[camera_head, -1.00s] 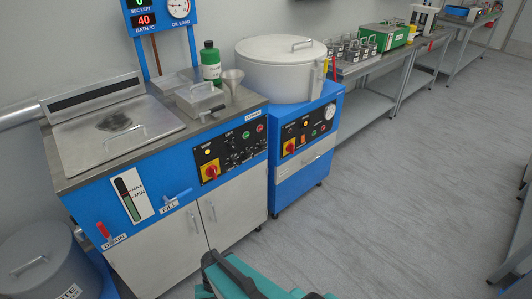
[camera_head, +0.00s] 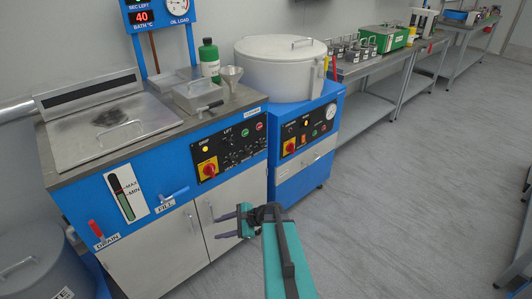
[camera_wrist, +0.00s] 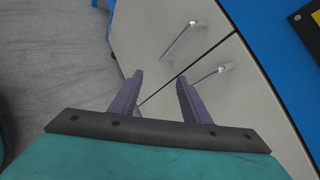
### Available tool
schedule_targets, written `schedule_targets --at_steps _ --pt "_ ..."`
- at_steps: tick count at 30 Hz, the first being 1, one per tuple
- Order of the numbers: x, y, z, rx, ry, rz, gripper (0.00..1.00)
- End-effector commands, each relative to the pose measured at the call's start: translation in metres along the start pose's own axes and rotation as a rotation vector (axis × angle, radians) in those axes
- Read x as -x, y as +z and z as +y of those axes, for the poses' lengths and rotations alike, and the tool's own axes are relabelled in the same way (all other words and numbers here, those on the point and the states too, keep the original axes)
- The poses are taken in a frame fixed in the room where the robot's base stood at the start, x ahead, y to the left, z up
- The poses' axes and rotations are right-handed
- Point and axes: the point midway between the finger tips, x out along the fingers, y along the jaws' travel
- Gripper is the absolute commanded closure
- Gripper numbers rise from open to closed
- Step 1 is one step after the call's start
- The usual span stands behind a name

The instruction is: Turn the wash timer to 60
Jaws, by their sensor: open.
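The blue washer (camera_head: 160,172) stands at the left with a black control panel (camera_head: 228,149) on its front. The panel carries a red and yellow switch (camera_head: 209,170), lamps, buttons and small dials. I cannot tell which dial is the wash timer, and its markings are too small to read. My gripper (camera_head: 229,222) is open and empty in front of the washer's lower cabinet doors, below the panel. In the wrist view my two fingers (camera_wrist: 158,92) are apart, with the grey doors (camera_wrist: 165,50) behind them and a panel corner (camera_wrist: 308,25) at the upper right.
A second blue machine (camera_head: 300,165) with a round white drum (camera_head: 280,68) stands right of the washer. A green bottle (camera_head: 209,60) and a funnel (camera_head: 231,77) stand on the washer top. Benches line the wall further right. The floor (camera_head: 420,190) is clear.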

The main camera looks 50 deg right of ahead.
Motion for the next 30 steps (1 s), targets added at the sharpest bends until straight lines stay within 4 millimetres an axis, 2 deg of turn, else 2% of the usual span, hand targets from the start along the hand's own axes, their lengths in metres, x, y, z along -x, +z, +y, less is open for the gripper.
schedule_targets --at_steps 1,6,11,15,18,22,26,30 --pt "0.014 -0.009 -0.020 -0.050 -0.061 -0.012 0.57" --pt "0.067 -0.024 -0.078 -0.216 -0.252 -0.076 0.57" --pt "0.129 -0.040 -0.127 -0.357 -0.426 -0.154 0.57" --pt "0.191 -0.054 -0.162 -0.469 -0.572 -0.235 0.57" --pt "0.232 -0.062 -0.180 -0.532 -0.661 -0.294 0.57" --pt "0.275 -0.069 -0.195 -0.589 -0.743 -0.354 0.57" --pt "0.297 -0.072 -0.202 -0.617 -0.784 -0.389 0.57" --pt "0.302 -0.072 -0.204 -0.624 -0.794 -0.399 0.57"
